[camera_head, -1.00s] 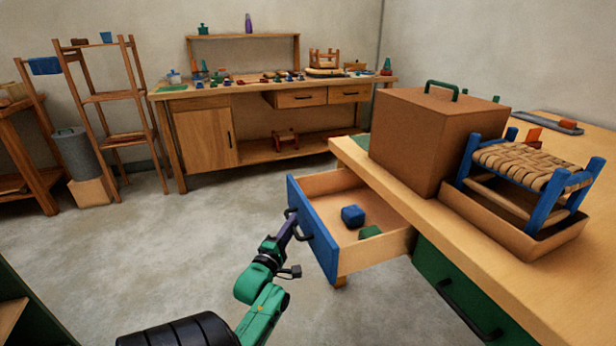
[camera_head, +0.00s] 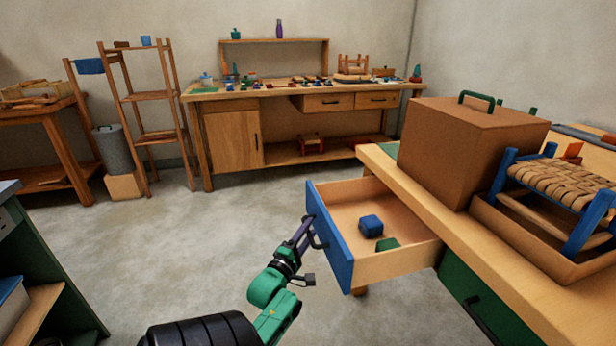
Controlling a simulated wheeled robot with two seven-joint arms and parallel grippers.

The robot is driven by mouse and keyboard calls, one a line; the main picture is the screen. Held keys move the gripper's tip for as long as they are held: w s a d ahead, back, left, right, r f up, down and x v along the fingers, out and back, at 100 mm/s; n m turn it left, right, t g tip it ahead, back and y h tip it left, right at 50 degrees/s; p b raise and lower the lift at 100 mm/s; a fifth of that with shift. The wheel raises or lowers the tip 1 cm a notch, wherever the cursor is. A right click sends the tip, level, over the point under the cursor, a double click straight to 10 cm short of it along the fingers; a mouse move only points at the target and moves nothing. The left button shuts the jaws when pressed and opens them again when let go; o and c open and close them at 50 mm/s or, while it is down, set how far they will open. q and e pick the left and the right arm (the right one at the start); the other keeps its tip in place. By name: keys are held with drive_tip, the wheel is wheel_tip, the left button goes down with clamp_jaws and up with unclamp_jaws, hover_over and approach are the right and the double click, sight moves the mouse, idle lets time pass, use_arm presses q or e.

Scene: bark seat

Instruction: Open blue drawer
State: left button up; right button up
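The blue-fronted drawer (camera_head: 330,240) stands well out from the wooden workbench at the right, its inside showing. A blue block (camera_head: 371,226) and a green block (camera_head: 387,244) lie in it. My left gripper (camera_head: 308,228) reaches up from the bottom of the view, its purple fingers at the dark handle (camera_head: 321,242) on the blue front. The fingers look closed around the handle, though the grip is small in view. My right gripper is not in view.
The bench (camera_head: 412,203) carries a brown box (camera_head: 465,150) and a blue-legged woven stool (camera_head: 560,185) in a tray. A green drawer (camera_head: 480,300) below is shut. Green-sided shelving (camera_head: 45,270) stands at the left. Floor beyond my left arm is clear.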

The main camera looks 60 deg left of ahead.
use_arm(q)
drive_tip(key=v, duration=1.4)
drive_tip(key=shift+s, duration=0.3)
drive_tip(key=shift+d, duration=0.1)
